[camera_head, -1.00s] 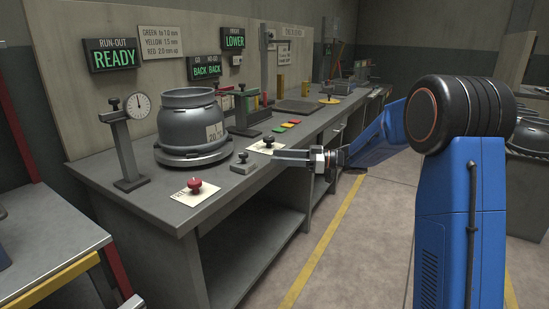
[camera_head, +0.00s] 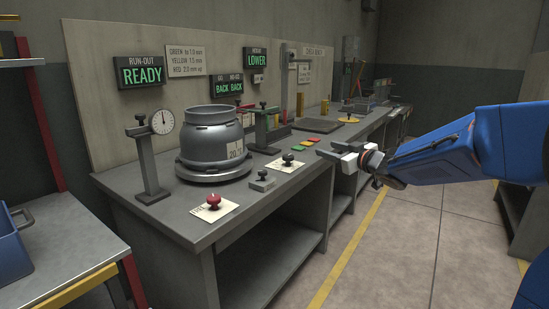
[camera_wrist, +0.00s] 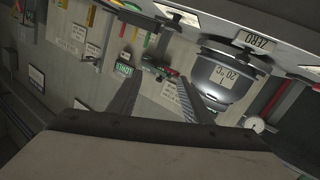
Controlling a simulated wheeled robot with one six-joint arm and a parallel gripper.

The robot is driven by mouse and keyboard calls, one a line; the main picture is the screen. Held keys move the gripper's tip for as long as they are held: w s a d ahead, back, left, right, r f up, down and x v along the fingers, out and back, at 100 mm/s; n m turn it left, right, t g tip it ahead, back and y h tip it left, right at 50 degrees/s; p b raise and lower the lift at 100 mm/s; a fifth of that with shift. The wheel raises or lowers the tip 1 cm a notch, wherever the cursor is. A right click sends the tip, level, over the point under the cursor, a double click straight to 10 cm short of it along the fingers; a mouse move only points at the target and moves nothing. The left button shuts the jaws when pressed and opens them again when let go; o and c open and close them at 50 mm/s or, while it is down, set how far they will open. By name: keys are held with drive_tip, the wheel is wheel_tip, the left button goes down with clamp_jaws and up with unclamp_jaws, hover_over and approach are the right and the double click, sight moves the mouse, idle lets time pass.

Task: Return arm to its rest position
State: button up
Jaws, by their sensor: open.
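My gripper (camera_head: 342,153) is at the end of my blue arm, right of the bench's front edge in the head view. Its jaws stand apart and hold nothing. In the wrist view the two fingers of my gripper (camera_wrist: 155,95) are spread with clear space between them. The grey cylinder (camera_head: 212,140) stands upright on its round base on the bench, left of my gripper and apart from it. It also shows tilted in the wrist view (camera_wrist: 222,80), with a "20 °C" label.
The workbench (camera_head: 180,212) carries a dial gauge (camera_head: 160,122), a red-knobbed button (camera_head: 213,201), a black-knobbed button (camera_head: 288,159) and coloured tags (camera_head: 308,143). A "READY" sign (camera_head: 141,72) hangs behind. A blue bin (camera_head: 10,245) stands at left. The floor (camera_head: 400,240) right of the bench is open.

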drive_tip(key=s+d+f+m+g+h, duration=0.1)
drive_tip(key=s+d+f+m+h, duration=0.1)
drive_tip(key=s+d+m+h, duration=0.5)
drive_tip(key=s+d+f+g+h, duration=0.1)
drive_tip(key=s+d+f+h, duration=0.15)
drive_tip(key=s+d, duration=0.6)
drive_tip(key=s+a+f+g, duration=0.2)
drive_tip(key=s+f, duration=0.2)
drive_tip(key=s, duration=0.6)
drive_tip(key=s+a+f+m+g, duration=0.1)
drive_tip(key=s+f+g, duration=0.2)
drive_tip(key=s, duration=0.8)
drive_tip(key=s+a+f+g+y, duration=0.1)
drive_tip(key=s+a+f+g, duration=0.1)
drive_tip(key=s+f, duration=0.5)
drive_tip(key=s+g, duration=0.1)
drive_tip(key=s, duration=0.3)
drive_tip(key=shift+s+a+f+m, duration=0.15)
drive_tip(key=shift+s+a+m, duration=0.05)
drive_tip(key=shift+a+m, duration=0.1)
